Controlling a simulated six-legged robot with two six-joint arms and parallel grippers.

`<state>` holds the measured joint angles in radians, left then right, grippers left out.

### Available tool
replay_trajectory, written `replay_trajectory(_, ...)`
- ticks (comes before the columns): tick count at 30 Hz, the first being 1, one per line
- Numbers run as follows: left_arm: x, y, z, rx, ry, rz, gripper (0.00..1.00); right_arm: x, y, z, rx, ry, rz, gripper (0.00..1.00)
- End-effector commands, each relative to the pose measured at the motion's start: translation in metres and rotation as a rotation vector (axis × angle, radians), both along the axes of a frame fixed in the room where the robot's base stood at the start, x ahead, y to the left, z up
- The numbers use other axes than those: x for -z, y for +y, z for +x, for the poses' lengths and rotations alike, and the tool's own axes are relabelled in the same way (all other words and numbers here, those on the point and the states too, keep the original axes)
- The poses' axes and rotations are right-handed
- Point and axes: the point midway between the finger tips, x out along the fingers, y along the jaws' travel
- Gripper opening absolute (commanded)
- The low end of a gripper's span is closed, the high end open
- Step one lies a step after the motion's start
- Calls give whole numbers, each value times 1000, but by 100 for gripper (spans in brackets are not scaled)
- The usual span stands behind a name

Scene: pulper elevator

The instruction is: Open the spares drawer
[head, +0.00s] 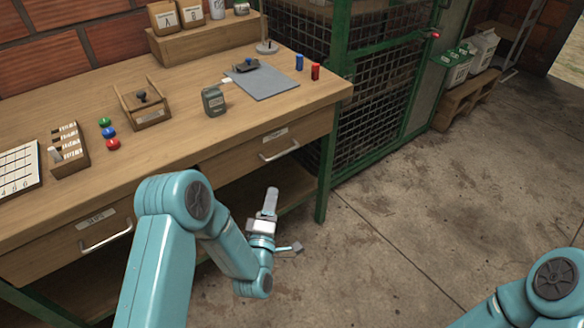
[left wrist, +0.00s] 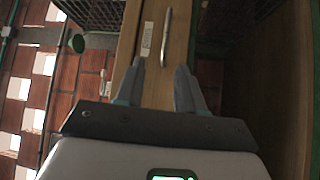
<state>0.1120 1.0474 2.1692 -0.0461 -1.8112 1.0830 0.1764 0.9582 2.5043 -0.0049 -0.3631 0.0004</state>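The bench front has two closed wooden drawers with bar handles. The right drawer (head: 235,160) has a pale label (head: 274,133) and a metal handle (head: 279,150). The left drawer (head: 55,247) has a label (head: 97,218) and a handle (head: 106,237). Both labels are too small to read surely. My left gripper (head: 283,222) is open and empty, below and in front of the right drawer. In the left wrist view a drawer handle (left wrist: 166,37) lies ahead of the parted fingertips (left wrist: 158,80), apart from them. My right gripper is out of view.
A green mesh cage (head: 375,80) stands right of the bench. The concrete floor (head: 410,210) is open.

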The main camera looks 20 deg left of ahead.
Motion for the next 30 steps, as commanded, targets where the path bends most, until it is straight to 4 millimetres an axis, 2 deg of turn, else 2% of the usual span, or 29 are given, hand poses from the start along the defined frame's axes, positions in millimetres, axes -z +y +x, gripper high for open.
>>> replay_trajectory(1,12,0,-2,0,1,0,38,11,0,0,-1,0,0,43)
replay_trajectory(3,16,1,-4,1,1,0,38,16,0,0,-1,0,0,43)
replay_trajectory(7,18,2,-2,1,1,1,38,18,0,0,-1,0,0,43)
replay_trajectory(10,15,4,10,0,-1,1,38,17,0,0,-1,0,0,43)
replay_trajectory(14,12,7,37,0,-2,2,38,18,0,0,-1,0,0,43)
replay_trajectory(24,2,15,120,3,-1,2,38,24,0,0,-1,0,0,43)
replay_trajectory(30,-1,16,151,6,2,1,38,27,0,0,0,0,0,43)
